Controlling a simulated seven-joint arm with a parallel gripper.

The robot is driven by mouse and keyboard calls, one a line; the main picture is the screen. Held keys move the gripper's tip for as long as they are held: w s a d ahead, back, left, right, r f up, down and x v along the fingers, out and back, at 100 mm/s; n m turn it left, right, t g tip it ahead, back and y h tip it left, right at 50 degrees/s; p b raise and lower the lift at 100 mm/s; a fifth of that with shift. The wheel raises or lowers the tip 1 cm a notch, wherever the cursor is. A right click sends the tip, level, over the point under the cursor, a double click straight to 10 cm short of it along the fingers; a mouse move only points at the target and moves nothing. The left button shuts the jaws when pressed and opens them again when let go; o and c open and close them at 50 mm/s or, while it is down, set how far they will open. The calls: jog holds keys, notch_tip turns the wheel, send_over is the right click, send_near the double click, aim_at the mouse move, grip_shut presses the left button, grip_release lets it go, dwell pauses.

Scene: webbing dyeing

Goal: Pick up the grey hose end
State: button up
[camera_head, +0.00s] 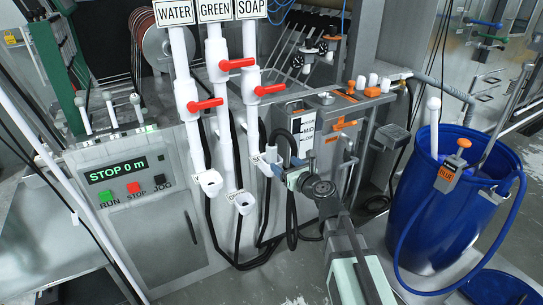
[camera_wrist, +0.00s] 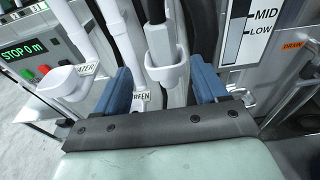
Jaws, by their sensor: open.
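My gripper (camera_wrist: 164,86) is open, with one blue finger on each side of this outlet; I cannot tell whether either finger touches. In the head view my gripper (camera_head: 284,168) is at the right-hand white outlet (camera_head: 262,161), below the SOAP pipe. My gripper and dark hoses partly cover this spot, so the hose end is hard to make out there.
The WATER outlet (camera_head: 209,182) and GREEN outlet (camera_head: 243,202) are close on the left, under pipes with red valve handles. A grey tank with level marks (camera_head: 306,129) stands just right. A blue barrel (camera_head: 428,226) is farther right. Black hoses (camera_head: 291,218) hang around my gripper.

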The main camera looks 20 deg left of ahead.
aim_at(274, 156)
jog(key=x, duration=0.7)
jog(key=shift+w+a, duration=0.1)
jog(key=shift+w, duration=0.05)
jog(key=shift+r+x, duration=0.2)
jog(key=shift+x, duration=2.45)
jog(key=shift+c, duration=0.4)
jog(key=c, duration=1.2)
jog(key=shift+r, duration=0.15)
